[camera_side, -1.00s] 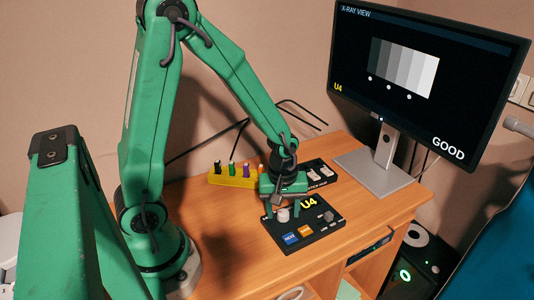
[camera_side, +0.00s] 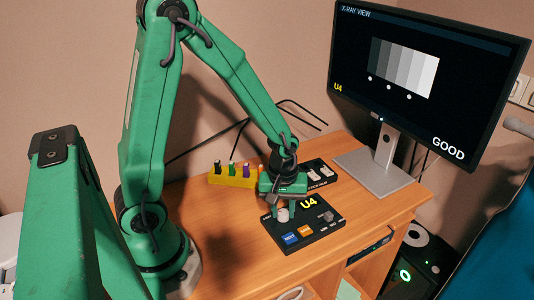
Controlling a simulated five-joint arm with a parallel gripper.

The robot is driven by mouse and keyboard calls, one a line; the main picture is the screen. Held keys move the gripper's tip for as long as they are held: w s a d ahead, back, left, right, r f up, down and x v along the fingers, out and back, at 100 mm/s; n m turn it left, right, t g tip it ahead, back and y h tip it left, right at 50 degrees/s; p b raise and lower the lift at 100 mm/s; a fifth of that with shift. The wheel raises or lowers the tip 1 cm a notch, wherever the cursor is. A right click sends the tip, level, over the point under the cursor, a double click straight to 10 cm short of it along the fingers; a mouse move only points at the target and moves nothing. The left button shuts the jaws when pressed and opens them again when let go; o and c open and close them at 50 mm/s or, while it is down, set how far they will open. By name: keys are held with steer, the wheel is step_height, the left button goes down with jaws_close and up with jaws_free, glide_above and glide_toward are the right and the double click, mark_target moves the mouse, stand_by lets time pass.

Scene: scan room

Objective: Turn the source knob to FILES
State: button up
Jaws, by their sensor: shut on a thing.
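A black control box (camera_side: 318,233) with a yellow U4 mark lies on the desk. A pale round knob (camera_side: 283,215) stands at its left end, and a smaller grey knob (camera_side: 328,216) sits at its right. My gripper (camera_side: 284,208) points down over the left end, shut on the pale knob. The fingers partly hide the knob. The lettering around the knobs is too small to read, so I cannot tell which setting the knob points to or see the word FILES.
Blue (camera_side: 290,238) and orange (camera_side: 305,231) buttons sit at the box's front. A yellow holder (camera_side: 232,181) with several coloured items stands behind. A black box with white switches (camera_side: 318,172) is beyond my gripper. The monitor (camera_side: 430,80) reads U4 and GOOD. Desk left of the box is clear.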

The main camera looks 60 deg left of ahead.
steer(key=m, duration=0.4)
steer(key=shift+m, duration=0.4)
steer(key=m, duration=0.4)
steer(key=shift+a, duration=0.1)
steer(key=m, duration=0.5)
steer(key=shift+g, duration=0.3)
steer(key=m, duration=0.5)
steer(key=o, duration=1)
steer(key=shift+w+r, duration=0.1)
